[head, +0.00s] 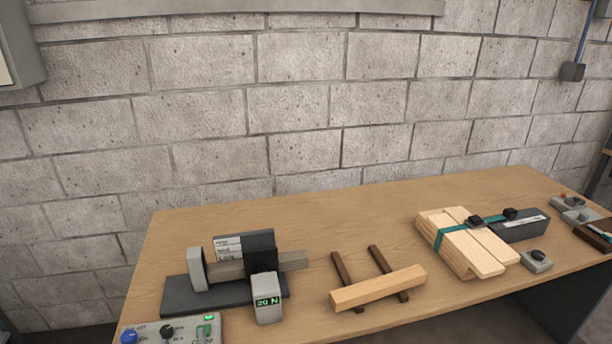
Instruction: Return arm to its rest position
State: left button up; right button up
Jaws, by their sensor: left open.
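Neither of my grippers can be made out in the head view, and no arm reaches over the workbench (330,215). On the bench's left part, a dark base plate (185,297) carries a fixture with a grey end block (197,270), a black block (260,248) and a grey bar between and beyond them. A small display unit (267,308) in front of it reads "20 N". A light wooden bar (378,289) lies across two dark wooden strips (345,275) near the middle.
A stack of pale boards (465,245) with a green strap lies right of centre, beside a dark grey tool (520,226). A small grey switch box (537,260) is near it. A control box (172,330) with knobs is at the lower left. The bench's back middle is clear before the block wall (300,110).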

pick_arm(q)
jog(key=s+a+f+n+g, duration=0.3)
jog(key=s+f+n+g, duration=0.5)
jog(key=n, duration=0.9)
jog(key=s+d+f+n+g+h, duration=0.1)
jog(key=s+d+n+g+h, duration=0.15)
jog(key=s+n, duration=0.35)
jog(key=s+d+f+n+g+h, duration=0.1)
jog(key=s+d+n+g+h, duration=0.15)
jog(key=s+n, duration=0.35)
notch_tip(320, 180, down, 30)
jog(key=s+g, duration=0.1)
jog(key=g, duration=0.1)
jog(key=s+a+f, duration=0.3)
jog(key=s+f, duration=1.6)
jog(key=f, duration=0.1)
jog(key=shift+m+g+p, duration=0.3)
jog(key=shift+g, duration=0.1)
jog(key=shift+s, duration=0.1)
